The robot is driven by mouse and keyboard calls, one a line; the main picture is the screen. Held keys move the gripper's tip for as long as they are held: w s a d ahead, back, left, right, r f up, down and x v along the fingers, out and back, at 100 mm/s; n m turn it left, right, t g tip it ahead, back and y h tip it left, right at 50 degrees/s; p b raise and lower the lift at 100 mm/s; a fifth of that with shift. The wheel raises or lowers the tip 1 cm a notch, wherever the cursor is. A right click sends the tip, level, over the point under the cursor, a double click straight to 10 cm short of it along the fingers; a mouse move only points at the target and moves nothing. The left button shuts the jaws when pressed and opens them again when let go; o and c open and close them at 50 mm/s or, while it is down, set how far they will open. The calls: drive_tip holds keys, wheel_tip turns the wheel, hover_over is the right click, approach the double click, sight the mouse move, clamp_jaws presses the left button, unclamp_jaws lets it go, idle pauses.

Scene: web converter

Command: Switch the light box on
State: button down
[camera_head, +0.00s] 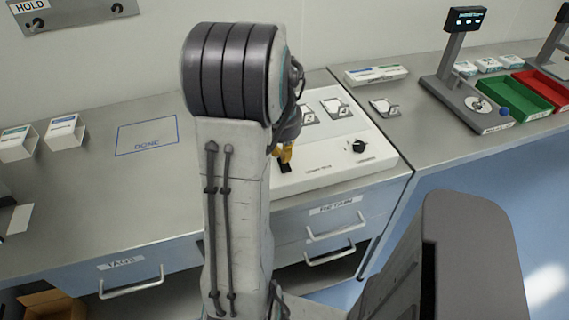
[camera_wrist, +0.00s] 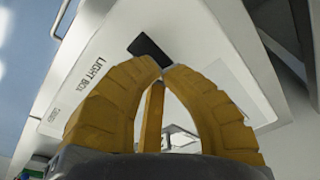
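The light box (camera_head: 335,178) is a white, low box on the counter, and its "LIGHT BOX" lettering shows in the wrist view (camera_wrist: 92,76). A black rocker switch (camera_wrist: 147,46) sits on its top face; in the head view the switch (camera_head: 285,168) is at the box's front left. My gripper (camera_wrist: 162,70) has yellow fingers with tips drawn together and nothing between them. The tips are right at the switch; whether they touch it I cannot tell. In the head view my gripper (camera_head: 285,155) is partly hidden by my arm. I cannot tell if the box is lit.
A black knob (camera_head: 358,146) stands on the box's right side, and small cards (camera_head: 335,108) lie at its back. A green tray (camera_head: 518,97) and a red tray (camera_head: 548,88) are on the right counter. The counter around the "DONE" outline (camera_head: 147,136) is clear.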

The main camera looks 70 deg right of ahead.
drive_tip(key=shift+f+b, duration=0.75)
drive_tip(key=shift+f, duration=0.15)
idle(0.4)
drive_tip(key=shift+r, duration=0.2)
drive_tip(key=shift+r+p, duration=2.9)
drive_tip(key=shift+r, duration=0.5)
